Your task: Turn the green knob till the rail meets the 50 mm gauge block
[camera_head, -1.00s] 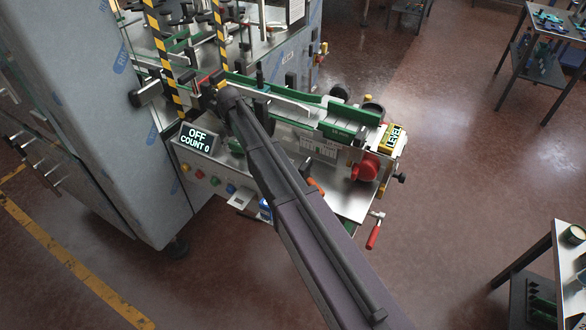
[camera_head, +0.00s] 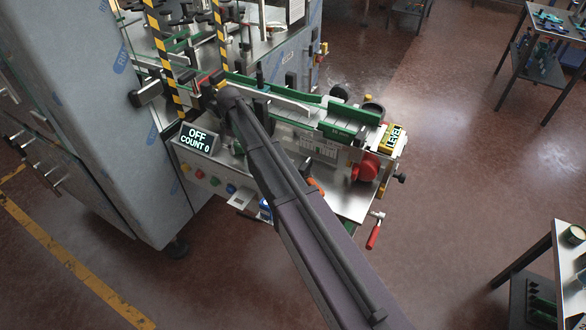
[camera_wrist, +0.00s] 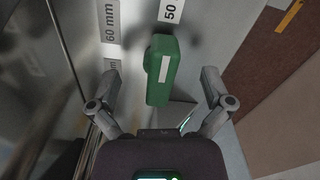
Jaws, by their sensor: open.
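The green knob (camera_wrist: 160,72) is a thick upright bar with a white stripe, seen in the middle of the wrist view. My gripper (camera_wrist: 160,80) is open, with one finger left of the knob and one right of it. Gaps show on both sides, and I see no contact. The gauge block marked 50 (camera_wrist: 171,10) shows at the top edge, just beyond the knob. A block marked 60 mm (camera_wrist: 109,20) stands to its left. In the head view my arm covers part of the machine, and the gripper cannot be made out clearly. I cannot tell which rail is the one meant.
The machine's green-sided conveyor (camera_head: 345,122) runs right of my arm. An OFF / COUNT 0 display (camera_head: 197,139) sits at left. A red knob (camera_head: 366,170) and a red-handled crank (camera_head: 374,234) are at the right end. Open floor (camera_head: 450,190) lies to the right.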

